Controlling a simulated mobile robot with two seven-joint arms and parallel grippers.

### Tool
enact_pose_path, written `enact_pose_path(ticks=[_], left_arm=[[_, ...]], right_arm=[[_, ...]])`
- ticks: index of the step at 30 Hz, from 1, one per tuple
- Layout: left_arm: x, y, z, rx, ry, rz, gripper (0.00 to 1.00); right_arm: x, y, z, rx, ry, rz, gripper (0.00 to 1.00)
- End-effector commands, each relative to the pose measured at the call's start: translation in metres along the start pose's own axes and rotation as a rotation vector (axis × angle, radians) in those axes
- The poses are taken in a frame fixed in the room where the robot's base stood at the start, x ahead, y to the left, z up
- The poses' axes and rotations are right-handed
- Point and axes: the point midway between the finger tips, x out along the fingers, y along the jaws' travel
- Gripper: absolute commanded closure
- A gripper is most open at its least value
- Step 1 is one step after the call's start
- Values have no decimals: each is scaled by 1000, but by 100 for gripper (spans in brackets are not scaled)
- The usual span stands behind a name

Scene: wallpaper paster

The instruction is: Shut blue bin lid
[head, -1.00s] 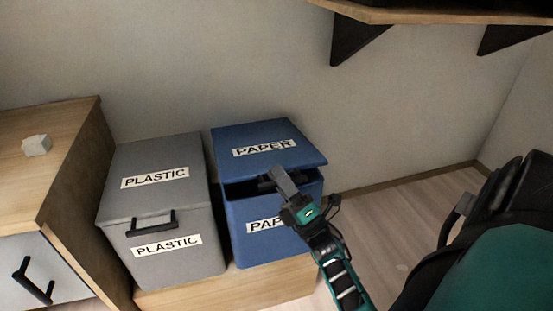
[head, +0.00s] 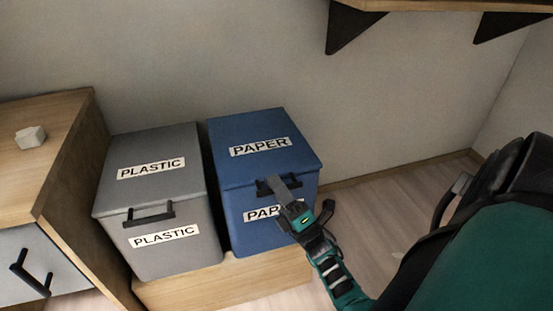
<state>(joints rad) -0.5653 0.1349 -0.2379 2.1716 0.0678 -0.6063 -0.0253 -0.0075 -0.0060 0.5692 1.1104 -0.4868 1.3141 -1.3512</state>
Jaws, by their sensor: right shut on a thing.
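The blue bin (head: 238,222) with PAPER labels stands on a low wooden platform. Its blue lid (head: 245,165) lies down on the bin, with no dark gap showing along the front. A dark handle (head: 263,187) sits at the lid's front edge. My right gripper (head: 279,188) is at this handle and shut on it, covering its right part and some of the front label. My left gripper is not in view.
A grey PLASTIC bin (head: 180,257) stands close on the left, its lid down. A wooden cabinet (head: 50,165) with a small pale block (head: 31,137) is further left. A shelf (head: 450,5) hangs at the top right. The floor to the right is clear.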

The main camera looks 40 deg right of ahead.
Motion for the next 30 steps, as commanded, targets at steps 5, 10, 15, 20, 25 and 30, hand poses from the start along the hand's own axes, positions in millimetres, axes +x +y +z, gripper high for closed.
enact_pose_path(ticks=[5, 10, 15, 20, 25, 30], left_arm=[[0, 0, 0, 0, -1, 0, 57], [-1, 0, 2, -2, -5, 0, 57], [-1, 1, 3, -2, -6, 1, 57], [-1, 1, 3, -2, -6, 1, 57], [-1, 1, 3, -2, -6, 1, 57], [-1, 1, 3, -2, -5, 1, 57]], right_arm=[[-6, 3, -6, 7, 10, 7, 68], [-5, 3, -4, 5, 9, 8, 58], [-4, 3, -3, 4, 9, 8, 58], [-16, 2, -3, 3, 9, 6, 58], [-50, 1, -3, 5, 9, 2, 58], [-91, 2, -2, 5, 9, 3, 58]])
